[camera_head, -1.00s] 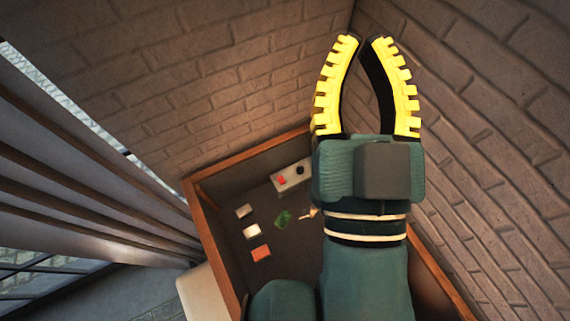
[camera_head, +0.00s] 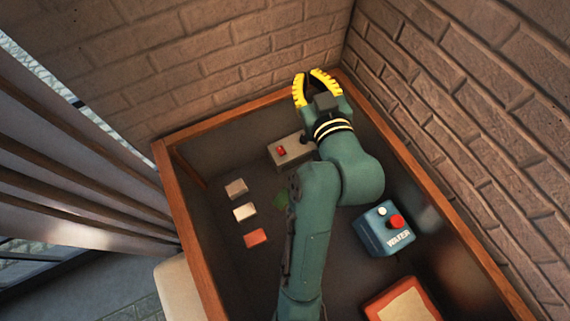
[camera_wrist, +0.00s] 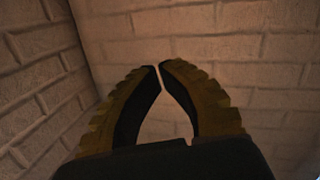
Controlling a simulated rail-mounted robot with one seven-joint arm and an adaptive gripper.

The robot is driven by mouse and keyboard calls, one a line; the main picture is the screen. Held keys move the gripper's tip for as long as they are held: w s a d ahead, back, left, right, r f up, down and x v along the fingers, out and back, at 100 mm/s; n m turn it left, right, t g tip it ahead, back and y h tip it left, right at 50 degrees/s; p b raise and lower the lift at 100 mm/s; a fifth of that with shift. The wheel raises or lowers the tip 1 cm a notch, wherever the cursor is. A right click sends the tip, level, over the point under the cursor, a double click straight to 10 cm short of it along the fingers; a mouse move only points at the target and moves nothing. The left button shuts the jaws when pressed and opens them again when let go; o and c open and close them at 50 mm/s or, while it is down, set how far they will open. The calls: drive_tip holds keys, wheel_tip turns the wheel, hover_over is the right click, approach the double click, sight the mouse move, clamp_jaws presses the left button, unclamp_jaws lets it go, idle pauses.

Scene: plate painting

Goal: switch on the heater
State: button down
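A grey box (camera_head: 291,151) with a red switch (camera_head: 281,150) and a dark knob lies on the dark tabletop near its back edge. It may be the heater control, but I can read no label on it. My gripper (camera_head: 308,72) is beyond and above this box, by the back corner of the table, pointing towards the brick walls. In the wrist view my gripper (camera_wrist: 160,66) has its yellow and black fingertips almost meeting, with nothing between them. My wrist partly hides the box's right end.
A blue box marked WATER (camera_head: 385,229) with red and white buttons stands right of my arm. Small grey, cream and orange blocks (camera_head: 255,238) lie at left. A red-framed panel (camera_head: 402,303) is at front right. A raised wooden rim (camera_head: 177,215) surrounds the table.

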wheel_tip(320, 180, down, 42)
drive_tip(key=w+n+g+y+b, duration=0.1)
drive_tip(key=g+b, duration=0.3)
drive_tip(key=b, duration=1.3)
drive_tip(key=shift+w+a+y, duration=0.25)
drive_tip(key=shift+w+y, duration=0.3)
drive_tip(key=shift+y, duration=0.15)
drive_tip(key=b, duration=0.9)
hover_over(285, 154)
drive_tip(key=f, duration=0.4)
drive_tip(key=shift+w+a+f, duration=0.2)
drive_tip(key=shift+w+f, duration=0.05)
drive_tip(key=shift+f, duration=0.05)
drive_tip(key=shift+s+d+f, duration=0.1)
drive_tip(key=shift+s+f, duration=0.05)
drive_tip(key=shift+f, duration=0.4)
drive_tip(key=shift+s+d+f, duration=0.1)
drive_tip(key=shift+f, duration=0.45)
drive_tip(key=shift+s+f+b, duration=0.15)
drive_tip(key=shift+f+b, duration=0.15)
drive_tip(key=shift+b, duration=0.05)
